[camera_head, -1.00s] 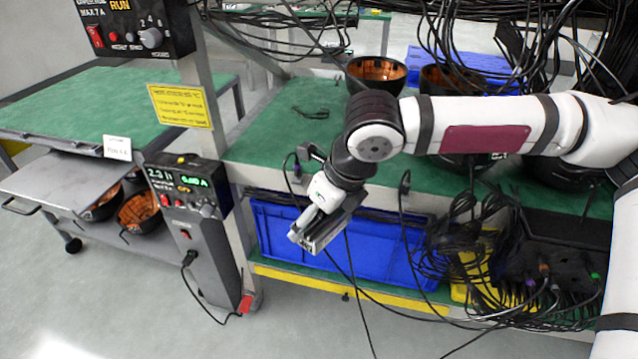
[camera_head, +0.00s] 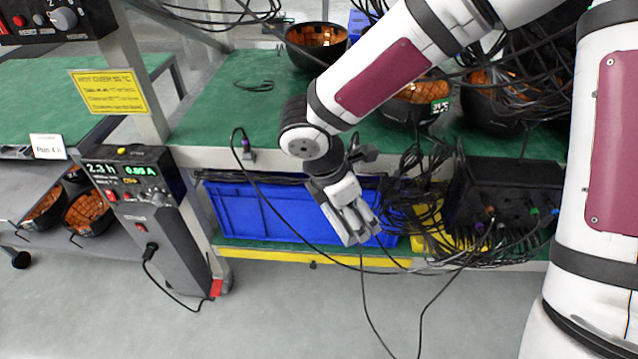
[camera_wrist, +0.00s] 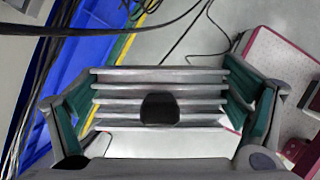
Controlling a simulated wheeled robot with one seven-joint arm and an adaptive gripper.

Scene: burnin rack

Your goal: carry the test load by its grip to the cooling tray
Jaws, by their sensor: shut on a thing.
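My gripper (camera_head: 345,203) hangs in front of the bench, below its front edge. It is shut on the test load (camera_wrist: 160,75), a grey metal block with parallel fins and a dark round spot in the middle. In the wrist view the load lies between the green-padded fingers. In the head view the load (camera_head: 354,226) shows small and tilted in front of the blue crate, partly hidden by the fingers. I cannot pick out the cooling tray with certainty in either view.
Black bowls (camera_head: 315,40) and hanging cables stand on the green bench (camera_head: 205,125). A blue crate (camera_head: 285,217) and a cable tangle lie below. A power unit (camera_head: 155,215) stands at the left post, near a grey shelf (camera_head: 20,190). The floor in front is mostly clear.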

